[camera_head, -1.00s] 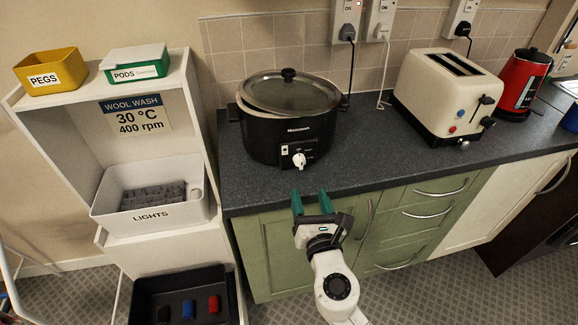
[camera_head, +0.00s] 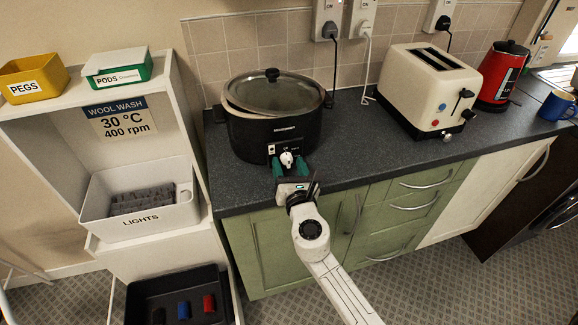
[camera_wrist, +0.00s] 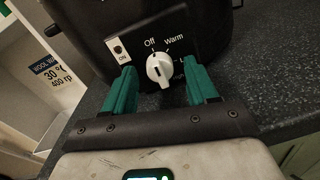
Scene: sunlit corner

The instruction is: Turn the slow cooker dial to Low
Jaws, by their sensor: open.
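The black slow cooker (camera_head: 262,140) with a glass lid stands on the dark counter, its front towards me. Its white dial (camera_wrist: 159,68) is on the front panel, and also shows in the head view (camera_head: 287,158). Off is printed above the dial's upper left and Warm at its upper right. A label starting with L, at the right, is partly hidden by my right finger. The dial's exact pointing is hard to tell. My gripper (camera_head: 289,166) is open, its green fingers on either side of the dial, with gaps visible in the wrist view (camera_wrist: 160,76).
A small ON indicator (camera_wrist: 121,49) is left of the dial. The counter (camera_head: 355,148) is clear right of the cooker, up to the cream toaster (camera_head: 425,90). A red kettle (camera_head: 497,78) stands beyond. A white shelf unit (camera_head: 190,120) is close at left.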

